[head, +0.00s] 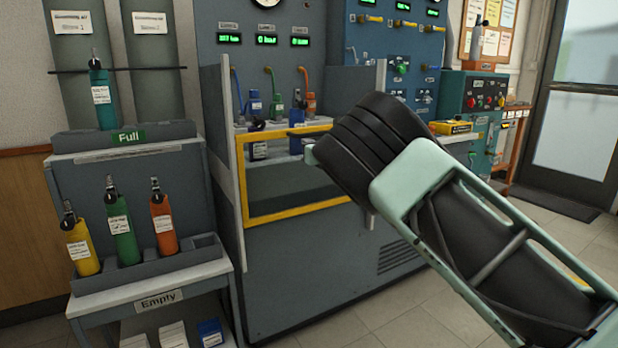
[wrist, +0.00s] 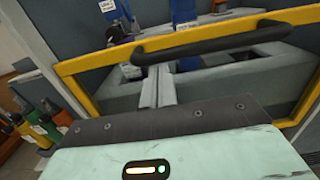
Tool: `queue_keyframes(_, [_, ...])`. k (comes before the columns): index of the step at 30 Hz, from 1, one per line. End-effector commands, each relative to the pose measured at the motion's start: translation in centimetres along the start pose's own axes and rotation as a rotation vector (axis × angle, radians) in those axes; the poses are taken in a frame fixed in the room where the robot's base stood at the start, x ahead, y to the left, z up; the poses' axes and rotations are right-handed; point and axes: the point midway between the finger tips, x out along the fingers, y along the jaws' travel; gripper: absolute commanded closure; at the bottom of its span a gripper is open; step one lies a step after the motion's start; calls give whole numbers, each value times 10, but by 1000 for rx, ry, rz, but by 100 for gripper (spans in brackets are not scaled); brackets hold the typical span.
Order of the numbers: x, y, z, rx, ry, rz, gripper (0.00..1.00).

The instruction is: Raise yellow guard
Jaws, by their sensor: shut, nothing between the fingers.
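The yellow guard (head: 292,208) is a yellow-edged frame with a see-through pane, down across the front opening of the grey test bench. In the wrist view its yellow frame (wrist: 85,58) spans the picture, with a black bar handle (wrist: 210,38) along its upper part. My gripper (wrist: 155,88) is shut and empty, its grey fingers together just below the handle in that picture. I cannot tell whether they touch the handle or the pane. In the head view my dark wrist hides the guard's right side and most of the handle.
Grey side panels (head: 222,150) flank the opening. A rack at the left holds a teal cylinder (head: 102,95) above and yellow, green (head: 122,232) and orange ones below. Floor in front is clear.

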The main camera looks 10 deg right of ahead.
Motion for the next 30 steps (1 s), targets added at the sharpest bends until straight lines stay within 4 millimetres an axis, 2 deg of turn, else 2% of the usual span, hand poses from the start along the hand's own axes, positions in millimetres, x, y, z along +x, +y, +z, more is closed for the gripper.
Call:
queue_keyframes(1, [1,0,28,-1,-8,1,100])
queue_keyframes(6, [3,0,85,-1,-7,2,100])
queue_keyframes(12, [6,0,140,-2,-6,2,100])
queue_keyframes(15, [6,0,160,-1,-5,2,100])
queue_keyframes(21, [8,0,184,1,-4,1,100])
queue_keyframes(30, [8,0,193,0,-4,1,100])
